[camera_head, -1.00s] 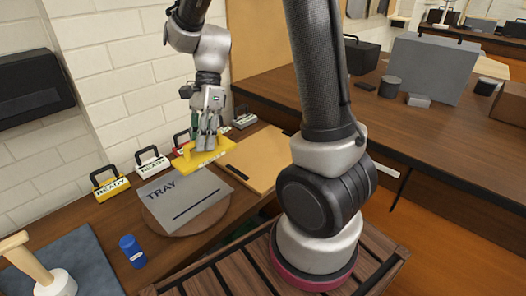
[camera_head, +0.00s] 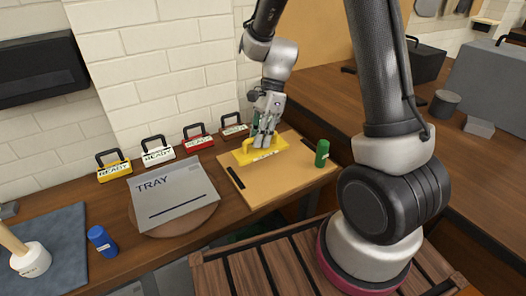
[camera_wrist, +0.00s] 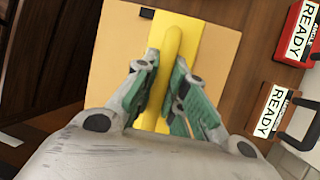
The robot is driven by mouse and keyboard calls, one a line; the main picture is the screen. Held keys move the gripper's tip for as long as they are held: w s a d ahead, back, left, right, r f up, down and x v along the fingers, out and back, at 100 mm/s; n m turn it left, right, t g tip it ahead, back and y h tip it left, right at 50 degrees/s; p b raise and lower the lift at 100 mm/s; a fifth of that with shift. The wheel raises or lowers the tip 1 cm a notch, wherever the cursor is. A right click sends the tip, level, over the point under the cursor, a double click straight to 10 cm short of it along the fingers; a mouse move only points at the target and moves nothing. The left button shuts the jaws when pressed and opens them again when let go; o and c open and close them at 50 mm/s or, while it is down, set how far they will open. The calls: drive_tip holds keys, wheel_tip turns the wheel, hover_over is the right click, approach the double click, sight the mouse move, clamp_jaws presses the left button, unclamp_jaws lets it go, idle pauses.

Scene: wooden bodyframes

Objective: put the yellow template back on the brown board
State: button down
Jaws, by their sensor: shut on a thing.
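The yellow template (camera_head: 246,157) is a flat plate with a raised handle, also in the wrist view (camera_wrist: 201,32). My gripper (camera_head: 264,143) points down and is shut on its handle; the wrist view shows the green-padded fingers (camera_wrist: 167,60) on both sides of it. The template is over the back-left part of the tan-brown board (camera_head: 285,186), which also shows in the wrist view (camera_wrist: 112,60). I cannot tell whether it touches the board. The fingers hide part of the template.
A green cylinder (camera_head: 322,154) stands at the board's right side, a black strip (camera_head: 236,178) at its left. A grey tray (camera_head: 175,198) lies to the left. Several READY holders, including a red one (camera_head: 198,140) and a brown one (camera_head: 234,130), line the wall.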

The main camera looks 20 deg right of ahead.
sight(260, 149)
drive_tip(key=shift+f, duration=2.2)
drive_tip(key=shift+f, duration=0.15)
drive_tip(key=c, duration=1.5)
unclamp_jaws()
drive_tip(key=v, duration=1.2)
drive_tip(key=s+d+r+n+t+h, duration=0.1)
drive_tip(key=s+d+r+n+t, duration=0.1)
drive_tip(key=s, duration=0.5)
drive_tip(key=s+d+r+n+t+h, duration=0.1)
drive_tip(key=s+d+r+n+t, duration=0.2)
drive_tip(key=s+d+r+n, duration=0.2)
drive_tip(key=s+d+r+n+t+h, duration=0.2)
drive_tip(key=s+d+r+n, duration=0.1)
drive_tip(key=s+r+n, duration=0.4)
drive_tip(key=shift+s+d+r+n, duration=0.1)
drive_tip(key=shift+s+d+n, duration=0.1)
drive_tip(key=shift+s+n, duration=0.35)
drive_tip(key=shift+s+d+r+n, duration=0.1)
drive_tip(key=shift+s+d+n, duration=0.1)
drive_tip(key=shift+s+n, duration=0.3)
